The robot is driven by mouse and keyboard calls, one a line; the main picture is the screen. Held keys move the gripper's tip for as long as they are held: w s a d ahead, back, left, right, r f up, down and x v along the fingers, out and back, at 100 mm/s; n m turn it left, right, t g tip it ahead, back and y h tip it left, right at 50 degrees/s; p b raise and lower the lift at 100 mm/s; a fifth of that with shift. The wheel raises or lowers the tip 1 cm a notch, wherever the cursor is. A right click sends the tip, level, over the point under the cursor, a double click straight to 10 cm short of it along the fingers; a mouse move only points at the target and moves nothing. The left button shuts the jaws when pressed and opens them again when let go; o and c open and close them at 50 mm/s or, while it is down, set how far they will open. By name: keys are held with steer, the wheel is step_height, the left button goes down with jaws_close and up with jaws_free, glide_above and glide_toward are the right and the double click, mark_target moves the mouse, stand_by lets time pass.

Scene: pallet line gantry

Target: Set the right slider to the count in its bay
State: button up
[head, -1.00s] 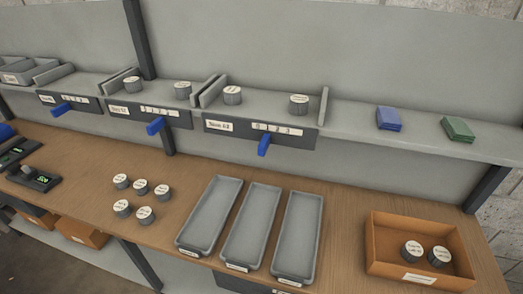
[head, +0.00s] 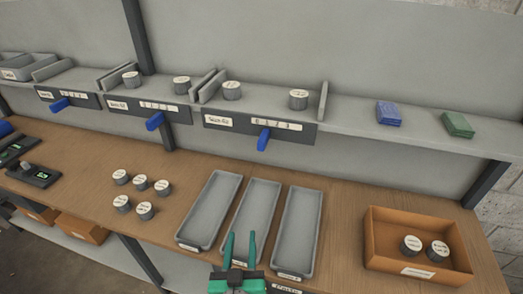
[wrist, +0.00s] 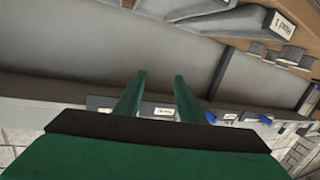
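The right bay's label rail (head: 258,127) runs along the shelf front with a numbered scale. Two grey cylinders with white tops stand in that bay, one at the left (head: 232,91) and one at the right (head: 298,99). My gripper (head: 240,245) is green, open and empty, low at the front edge of the table, by the trays and well below the slider. In the wrist view its fingers (wrist: 157,80) are apart with nothing between them.
Two more blue sliders, at the middle (head: 155,121) and left (head: 61,105), hang from neighbouring rails. Three grey trays (head: 299,231) lie on the wooden table, with several loose cylinders (head: 140,182) to their left. An orange bin (head: 417,268) holding two cylinders stands at right.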

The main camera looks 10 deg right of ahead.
steer(key=w+d+r+m+h, duration=0.2)
steer(key=w+r, duration=0.4)
steer(key=r, duration=0.4)
steer(key=m+h, duration=0.2)
glide_toward(260, 147)
steer(key=shift+h, duration=0.3)
steer(key=x, duration=1.1)
steer(key=shift+w, duration=0.3)
steer(key=shift+a, duration=0.1)
steer(key=shift+c, duration=0.2)
jaws_close()
